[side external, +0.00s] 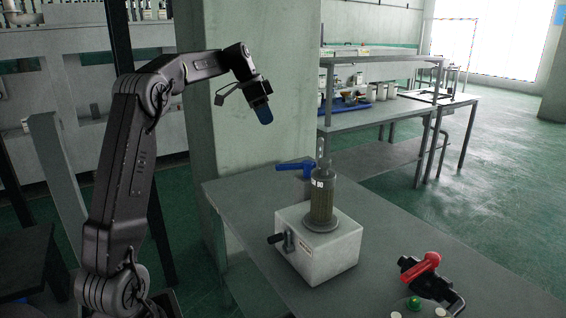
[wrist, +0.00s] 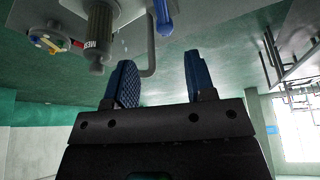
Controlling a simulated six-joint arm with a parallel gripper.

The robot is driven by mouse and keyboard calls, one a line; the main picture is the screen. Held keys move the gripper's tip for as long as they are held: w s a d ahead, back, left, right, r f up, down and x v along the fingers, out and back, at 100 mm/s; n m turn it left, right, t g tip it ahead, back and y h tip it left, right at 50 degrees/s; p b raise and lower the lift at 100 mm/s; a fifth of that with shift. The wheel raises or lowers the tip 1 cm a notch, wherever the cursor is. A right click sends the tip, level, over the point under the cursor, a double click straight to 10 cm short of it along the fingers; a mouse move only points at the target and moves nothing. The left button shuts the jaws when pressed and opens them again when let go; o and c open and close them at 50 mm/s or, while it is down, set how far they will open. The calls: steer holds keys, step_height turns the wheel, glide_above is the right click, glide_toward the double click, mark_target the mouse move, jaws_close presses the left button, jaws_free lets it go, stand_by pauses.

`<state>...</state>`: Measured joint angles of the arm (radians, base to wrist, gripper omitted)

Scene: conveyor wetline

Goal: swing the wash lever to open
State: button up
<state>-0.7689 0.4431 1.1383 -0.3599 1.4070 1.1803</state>
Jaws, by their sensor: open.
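A blue lever (side external: 295,167) sticks out to the left behind the metal cylinder in the side view. It is the likeliest wash lever, but I see no label on it. In the wrist view the blue lever (wrist: 162,16) shows at the top, beyond my fingertips, beside a bent grey pipe (wrist: 151,55). My gripper (side external: 264,115) is high above the bench, up and left of the lever and clear of it. In the wrist view my gripper (wrist: 158,80) has its two blue fingers apart with nothing between them.
The metal cylinder (side external: 322,200) stands on a white box (side external: 325,258) with a black knob (side external: 276,238) on the grey bench (side external: 410,235). A red-handled device (side external: 425,266) and a green button (side external: 414,303) are at front right. A pale pillar (side external: 250,90) stands behind my gripper.

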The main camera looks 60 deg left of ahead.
mark_target(285, 165)
steer(key=x, duration=1.6)
steer(key=shift+s+f, duration=0.1)
steer(key=shift+s, duration=0.15)
jaws_close()
